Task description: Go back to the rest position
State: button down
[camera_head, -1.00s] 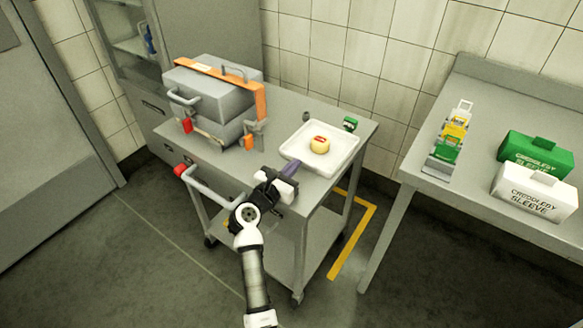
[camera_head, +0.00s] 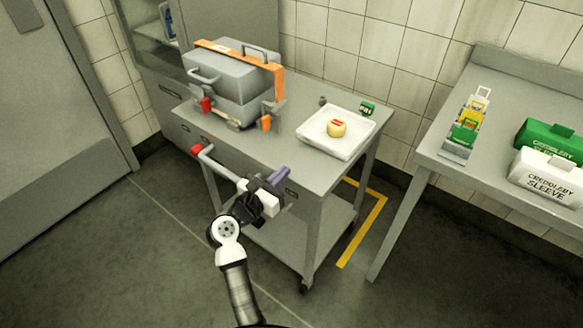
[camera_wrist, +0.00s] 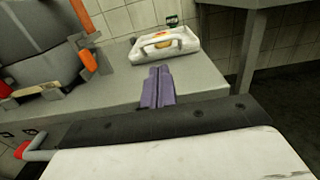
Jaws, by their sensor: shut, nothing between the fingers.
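My gripper (camera_head: 279,176) is shut and empty, its purple fingers held together just in front of the cart's front edge. In the wrist view the closed fingers (camera_wrist: 158,88) point toward the cart top. My white and black arm reaches up from the bottom of the head view. A small yellow cheese wheel (camera_head: 337,129) with a red top sits in a white tray (camera_head: 361,148) on the grey cart (camera_head: 300,165). The tray also shows in the wrist view (camera_wrist: 185,47), apart from the fingers.
A grey case (camera_head: 232,80) with an orange strap stands at the cart's back left. A red-ended push handle (camera_head: 215,166) sticks out at the left. At the right, a table (camera_head: 440,160) holds a green sleeve box (camera_head: 550,138) and a white one (camera_head: 548,180). The floor in front is clear.

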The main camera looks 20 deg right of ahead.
jog(key=shift+s+a, duration=0.3)
jog(key=shift+a, duration=0.1)
